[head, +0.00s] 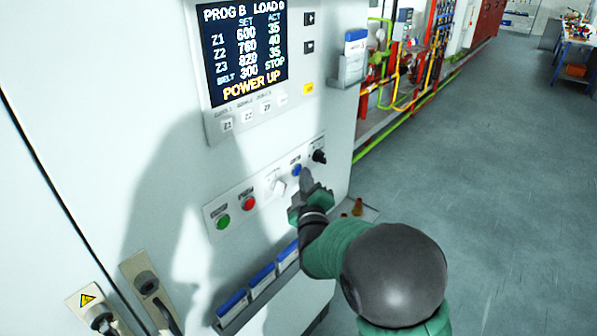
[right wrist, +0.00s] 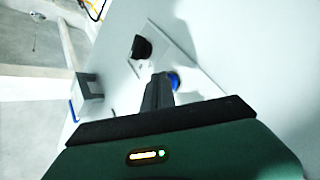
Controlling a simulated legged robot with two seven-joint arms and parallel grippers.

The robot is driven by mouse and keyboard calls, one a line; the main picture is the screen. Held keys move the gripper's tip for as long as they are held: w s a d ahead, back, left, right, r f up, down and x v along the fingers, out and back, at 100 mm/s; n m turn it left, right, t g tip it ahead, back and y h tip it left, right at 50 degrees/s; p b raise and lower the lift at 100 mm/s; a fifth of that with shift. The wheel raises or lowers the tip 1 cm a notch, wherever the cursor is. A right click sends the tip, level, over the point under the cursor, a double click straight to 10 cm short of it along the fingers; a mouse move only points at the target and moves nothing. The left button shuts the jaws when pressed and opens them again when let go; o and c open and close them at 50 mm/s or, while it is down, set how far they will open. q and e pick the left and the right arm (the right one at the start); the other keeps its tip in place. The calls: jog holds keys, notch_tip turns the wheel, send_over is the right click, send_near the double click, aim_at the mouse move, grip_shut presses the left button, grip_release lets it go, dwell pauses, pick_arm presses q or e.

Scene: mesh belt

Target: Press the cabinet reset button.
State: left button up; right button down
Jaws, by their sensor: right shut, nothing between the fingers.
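The cabinet (head: 170,95) is white, with a strip-shaped control panel (head: 262,190) on its front. A blue push button (head: 297,170) sits toward the panel's right end, its small label unreadable; I take it as the reset button. My right gripper (head: 306,173) is shut and empty, with its fingertips right at the blue button. In the right wrist view, the closed fingertips (right wrist: 161,79) overlap the edge of the blue button (right wrist: 174,81), which shows partly behind them. I cannot tell whether they touch. My left gripper is not in view.
The panel also holds a green button (head: 223,222), a red button (head: 248,202), a white switch (head: 278,186) and a black knob (head: 319,156). A display (head: 245,50) above reads "POWER UP". A rack of blue-and-white items (head: 262,279) lies below. Open floor (head: 480,150) is at right.

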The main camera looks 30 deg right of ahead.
jog(key=shift+w+a, duration=0.1)
jog(key=shift+w, duration=0.1)
jog(key=shift+s, duration=0.1)
dwell(0.4)
jog(key=shift+s+d, duration=0.3)
jog(key=shift+s, duration=0.4)
jog(key=s, duration=0.1)
jog(key=s+d, duration=0.1)
jog(key=s, duration=0.1)
jog(key=s+d+b, duration=0.1)
jog(key=shift+s, duration=0.3)
dwell(0.4)
